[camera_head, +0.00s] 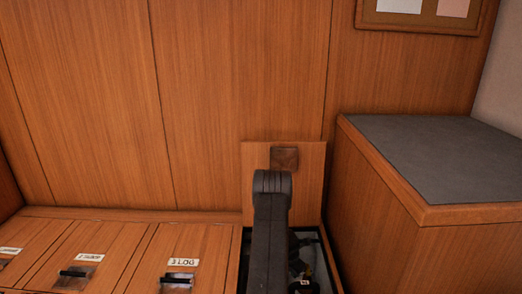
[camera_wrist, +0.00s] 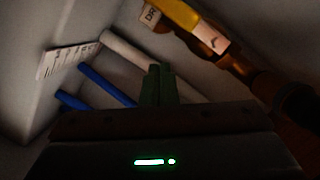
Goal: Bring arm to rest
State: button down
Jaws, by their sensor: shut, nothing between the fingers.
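My arm (camera_head: 270,235) reaches down into an open compartment at the right end of the wooden bench. In the wrist view my gripper (camera_wrist: 159,84) shows as two green fingers close together, shut and empty, inside a dim, pale-walled space. Blue rods (camera_wrist: 107,84) and a pale roll (camera_wrist: 135,53) lie just to its left, and a printed white label (camera_wrist: 70,60) is on the wall behind them. A yellow piece (camera_wrist: 175,15) and a brown item with a pale tag (camera_wrist: 213,40) are at the upper right. In the head view the gripper is hidden by the arm and compartment.
The compartment's wooden lid (camera_head: 309,190) stands upright against the panelled wall. Closed lids with latches, one labelled "LOG" (camera_head: 182,262), lie to the left. A taller wooden cabinet with a grey top (camera_head: 435,155) stands close on the right. The space above the closed lids is clear.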

jog(key=shift+s+a+r+n+p, duration=0.2)
jog(key=shift+s+r+n, duration=0.2)
jog(key=shift+n, duration=0.25)
jog(key=shift+s+a+r+n+p, duration=0.1)
jog(key=shift+s+a+r+n, duration=0.15)
jog(key=shift+s+n, duration=0.3)
jog(key=shift+w+d+r, duration=0.1)
jog(key=shift+r, duration=0.05)
